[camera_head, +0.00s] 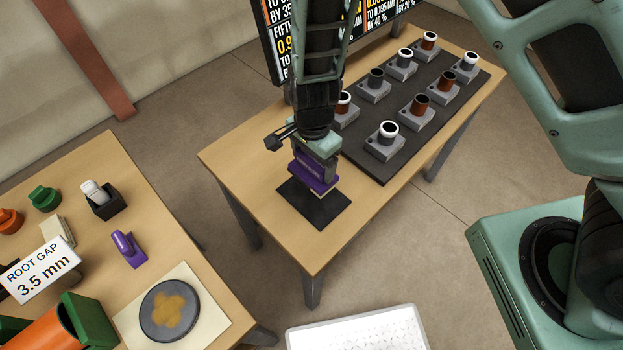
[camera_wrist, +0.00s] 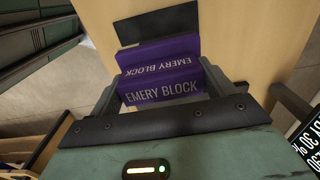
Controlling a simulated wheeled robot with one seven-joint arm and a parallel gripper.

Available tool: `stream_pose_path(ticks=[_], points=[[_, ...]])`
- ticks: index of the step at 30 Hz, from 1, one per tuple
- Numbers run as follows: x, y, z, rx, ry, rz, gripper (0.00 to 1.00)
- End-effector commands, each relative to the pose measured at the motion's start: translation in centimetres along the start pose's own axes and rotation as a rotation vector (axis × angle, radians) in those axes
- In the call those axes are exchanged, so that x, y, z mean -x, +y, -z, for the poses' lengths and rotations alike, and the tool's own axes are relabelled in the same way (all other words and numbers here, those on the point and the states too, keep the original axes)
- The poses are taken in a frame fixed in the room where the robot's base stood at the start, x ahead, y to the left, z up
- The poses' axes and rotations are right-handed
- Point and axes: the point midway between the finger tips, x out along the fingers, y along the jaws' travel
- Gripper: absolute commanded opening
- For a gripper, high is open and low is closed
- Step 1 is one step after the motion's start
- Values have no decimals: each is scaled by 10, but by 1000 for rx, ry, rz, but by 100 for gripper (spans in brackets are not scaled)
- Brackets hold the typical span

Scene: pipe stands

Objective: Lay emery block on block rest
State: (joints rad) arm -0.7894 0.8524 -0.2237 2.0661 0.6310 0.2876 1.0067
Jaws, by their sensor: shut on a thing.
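The purple emery block (camera_head: 312,171), lettered "EMERY BLOCK", is between the fingers of my gripper (camera_head: 316,160), which is shut on it. The block also shows in the wrist view (camera_wrist: 160,78), with my gripper (camera_wrist: 160,88) on both sides of it. The block rest looks to be the flat black mat (camera_head: 312,208) on the wooden table. The block is over the back part of this mat, which also shows in the wrist view (camera_wrist: 150,26). I cannot tell whether the block touches the mat or hangs just above it.
A dark board (camera_head: 385,170) with several pipe stands lies right behind the mat. A side table (camera_head: 165,240) at left holds a purple tool (camera_head: 127,248), a black holder (camera_head: 106,206) and a round grey dish (camera_head: 170,309). A white perforated tray (camera_head: 357,330) is at the bottom.

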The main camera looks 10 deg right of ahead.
Motion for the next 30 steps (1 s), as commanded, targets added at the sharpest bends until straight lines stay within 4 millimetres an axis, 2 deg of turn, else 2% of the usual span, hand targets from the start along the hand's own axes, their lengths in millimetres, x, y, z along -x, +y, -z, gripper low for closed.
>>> stream_pose_path(ticks=[6,11,18,22,30], points=[[-37,1,1,-4,0,-4,54],[-50,0,1,-2,0,-2,54],[-81,1,1,-3,0,-2,54],[-89,1,1,-2,-1,-1,54],[-90,0,1,-1,0,0,54]])
